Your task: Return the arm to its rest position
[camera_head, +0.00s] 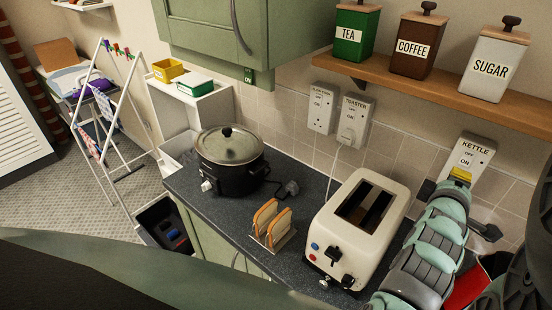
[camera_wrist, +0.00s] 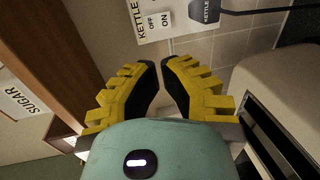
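My arm reaches in from the right edge of the head view, over the right end of the worktop. My gripper (camera_head: 460,174) shows there as a yellow tip in front of the switch plate marked KETTLE (camera_head: 472,155), below the shelf. In the wrist view my gripper (camera_wrist: 161,65) has two yellow ridged fingers with black pads. The tips lean together with only a narrow gap, and nothing is held between them. The kettle switch plate (camera_wrist: 152,18) is beyond the fingertips. I cannot tell whether the gripper touches it.
The cream toaster (camera_head: 358,228) stands close left of my arm. A toast rack with two slices (camera_head: 270,222) and a black slow cooker (camera_head: 230,160) stand further left. The wooden shelf (camera_head: 470,92) with TEA, COFFEE and SUGAR tins overhangs the worktop. A red object (camera_head: 468,288) shows behind my arm.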

